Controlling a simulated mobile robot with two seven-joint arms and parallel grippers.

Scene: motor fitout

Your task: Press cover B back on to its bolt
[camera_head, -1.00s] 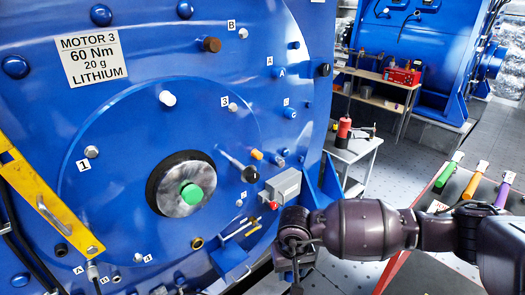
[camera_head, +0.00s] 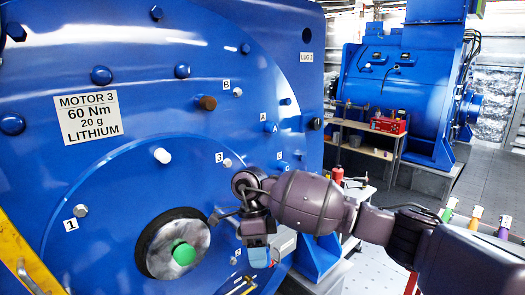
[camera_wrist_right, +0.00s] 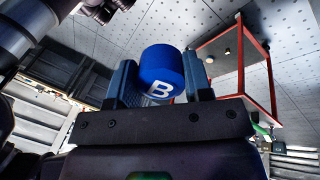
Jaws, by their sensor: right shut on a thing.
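Cover B (camera_wrist_right: 160,72) is a round blue cap with a white letter B. In the right wrist view it sits between the two fingers of my right gripper (camera_wrist_right: 161,84), which is shut on it. In the head view my right gripper (camera_head: 258,250) hangs in front of the lower right of the motor face, and cover B cannot be made out clearly there. A bare silver bolt (camera_head: 238,92) stands beside the B label (camera_head: 226,85) on the motor, well above the gripper and apart from it. My left gripper is not in view.
The blue motor (camera_head: 200,35) fills the left. A brown knob (camera_head: 207,102) sticks out left of the B bolt. Blue cover A (camera_head: 272,128) sits lower right of it. A green-centred hub (camera_head: 184,253) is left of my gripper. A yellow bar (camera_head: 30,258) crosses the lower left.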

